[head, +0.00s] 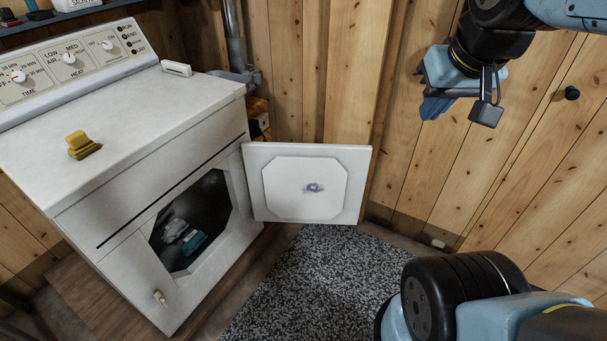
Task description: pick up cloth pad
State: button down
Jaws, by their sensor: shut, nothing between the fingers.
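No thing in view is plainly a single cloth pad. Folded cloth-like pieces, one teal (194,243) and one pale grey (174,229), lie inside the dark drum of the white dryer (120,110). Their lower parts and the drum's depth are hard to make out. The dryer's door (285,205) stands open to the right. My gripper (432,108) is at the upper right, shut and empty, in front of the wooden wall. It is well apart from the dryer and the cloths.
A yellow object (83,145) and a small white block (176,68) sit on the dryer top. A speckled grey rug (300,290) covers the floor before the dryer. The planked wall (540,150) with a black knob (572,93) closes off the right.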

aim_at(81, 146)
jog(key=z, duration=1.15)
jog(key=i, duration=0.05)
jog(key=u, duration=2.6)
